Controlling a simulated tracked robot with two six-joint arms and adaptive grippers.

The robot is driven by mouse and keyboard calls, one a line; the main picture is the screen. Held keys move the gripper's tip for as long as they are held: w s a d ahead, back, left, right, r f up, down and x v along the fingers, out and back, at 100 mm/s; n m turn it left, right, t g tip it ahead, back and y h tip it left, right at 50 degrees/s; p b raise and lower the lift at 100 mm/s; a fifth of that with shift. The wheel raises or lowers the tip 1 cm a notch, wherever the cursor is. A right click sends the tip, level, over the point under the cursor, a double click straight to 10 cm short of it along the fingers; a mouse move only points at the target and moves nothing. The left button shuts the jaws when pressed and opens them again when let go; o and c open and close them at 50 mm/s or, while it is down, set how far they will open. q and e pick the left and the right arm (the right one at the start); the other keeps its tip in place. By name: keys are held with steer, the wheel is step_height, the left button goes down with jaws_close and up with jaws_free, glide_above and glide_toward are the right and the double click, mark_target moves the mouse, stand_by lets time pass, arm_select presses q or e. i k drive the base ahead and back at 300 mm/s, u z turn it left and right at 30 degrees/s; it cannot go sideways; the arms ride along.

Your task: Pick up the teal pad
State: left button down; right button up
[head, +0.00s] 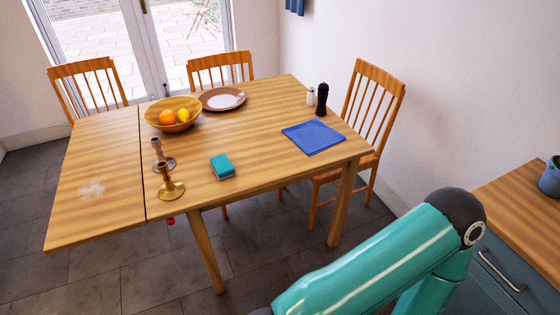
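The teal pad (222,166) is a small block with rounded edges. It lies flat near the front edge of the wooden table (240,122), to the right of the brass candlestick (170,184). Nothing touches or covers it. Neither of my grippers shows in this view.
On the table are a fruit bowl (157,106), a plate (222,99), a blue napkin (313,138), a dark pepper mill (321,100) and a grey candlestick (157,154). A chair (371,108) stands at the right end. A wooden counter (528,205) is at the far right.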

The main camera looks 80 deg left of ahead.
mark_target(223, 168)
steer(key=z, duration=0.3)
steer(key=i, duration=0.65)
steer(key=u, duration=1.95)
steer(key=i, duration=0.25)
steer(key=u, duration=2.4)
steer(key=k, duration=0.4)
steer(key=u, duration=0.4)
steer(key=i, duration=1.45)
steer(key=z, duration=0.35)
